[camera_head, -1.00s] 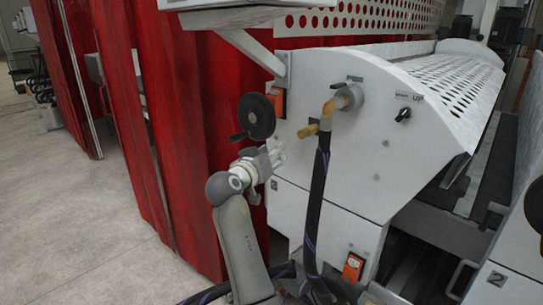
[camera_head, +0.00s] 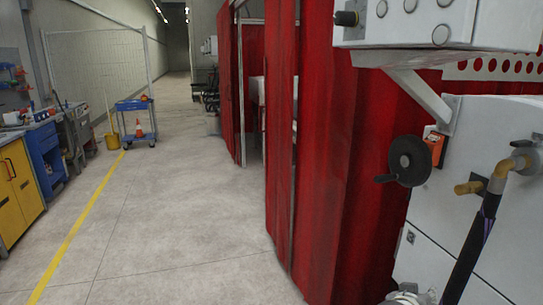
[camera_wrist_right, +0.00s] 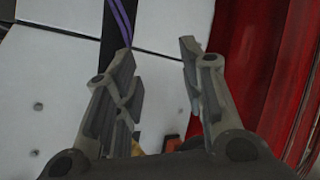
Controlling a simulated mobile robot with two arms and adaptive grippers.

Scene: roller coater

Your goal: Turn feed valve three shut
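No part in view carries a readable valve number, so I cannot tell which is feed valve three. On the white machine end (camera_head: 437,255) at the right of the head view are a black handwheel (camera_head: 408,161) with a side crank handle and a brass fitting (camera_head: 470,188) beside a pipe elbow. A dark hose (camera_head: 468,255) hangs from the elbow. My right gripper (camera_wrist_right: 158,56) is open and empty in the right wrist view, facing a white panel (camera_wrist_right: 165,85) and a purple-striped hose (camera_wrist_right: 119,20). A pale part of my arm shows at the head view's bottom edge. My left gripper is out of view.
A red curtain (camera_head: 345,170) hangs beside the machine; it also fills the right of the wrist view (camera_wrist_right: 285,70). A grey box (camera_head: 440,22) on a bracket overhangs the handwheel. The aisle floor (camera_head: 180,220) is clear. A blue cart (camera_head: 136,122) stands far left.

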